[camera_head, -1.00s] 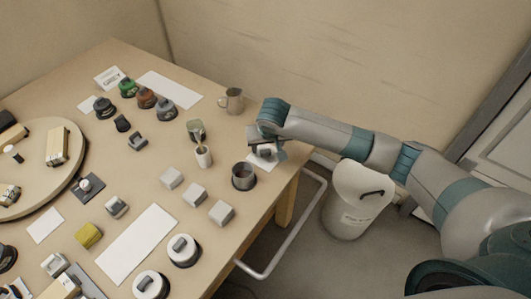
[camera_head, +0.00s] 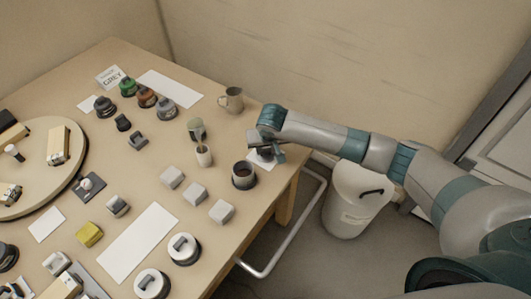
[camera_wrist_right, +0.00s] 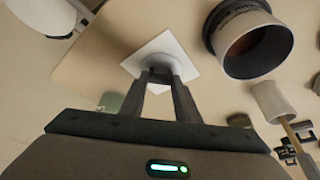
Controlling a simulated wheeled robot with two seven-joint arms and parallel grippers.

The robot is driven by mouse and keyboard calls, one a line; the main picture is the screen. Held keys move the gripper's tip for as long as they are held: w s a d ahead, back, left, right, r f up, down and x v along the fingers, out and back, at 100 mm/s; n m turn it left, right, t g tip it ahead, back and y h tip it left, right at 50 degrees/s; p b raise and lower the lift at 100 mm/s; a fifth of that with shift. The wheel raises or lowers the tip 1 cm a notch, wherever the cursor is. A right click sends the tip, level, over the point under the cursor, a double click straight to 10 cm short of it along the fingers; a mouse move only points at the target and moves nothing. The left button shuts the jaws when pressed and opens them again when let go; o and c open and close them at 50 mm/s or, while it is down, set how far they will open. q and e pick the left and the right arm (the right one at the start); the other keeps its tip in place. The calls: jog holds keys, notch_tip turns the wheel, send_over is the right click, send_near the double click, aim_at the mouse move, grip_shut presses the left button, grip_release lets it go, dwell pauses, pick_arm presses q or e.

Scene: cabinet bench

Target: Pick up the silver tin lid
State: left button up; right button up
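My right gripper (camera_head: 272,152) is over a white square card near the table's right edge in the head view. The fingers are apart, with the top of the piece at or between the tips. Whether they touch it cannot be told. In the head view the arm hides most of the lid. My left gripper is out of view.
An open dark tin (camera_head: 243,176) stands close to the card; it also shows in the right wrist view (camera_wrist_right: 250,40). A metal jug (camera_head: 231,100) is behind. A small cup (camera_head: 204,156) and several grey blocks (camera_head: 195,195) stand to the left. A bin (camera_head: 352,200) stands beyond the table edge.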

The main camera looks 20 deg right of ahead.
aim_at(269, 150)
jog(key=shift+r, duration=0.1)
jog(key=shift+r, duration=0.55)
jog(key=r, duration=0.1)
jog(key=d+r+b, duration=0.1)
jog(key=r, duration=0.1)
jog(key=shift+r, duration=0.1)
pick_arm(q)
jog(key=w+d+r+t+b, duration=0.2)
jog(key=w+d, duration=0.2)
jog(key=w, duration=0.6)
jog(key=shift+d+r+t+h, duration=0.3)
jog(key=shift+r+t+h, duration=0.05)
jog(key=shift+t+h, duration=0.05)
pick_arm(e)
jog(key=s+d+r, duration=0.1)
jog(key=d+r, duration=0.5)
jog(key=d, duration=0.4)
jog(key=shift+s+d+r, duration=0.15)
jog(key=shift+d+r, duration=0.15)
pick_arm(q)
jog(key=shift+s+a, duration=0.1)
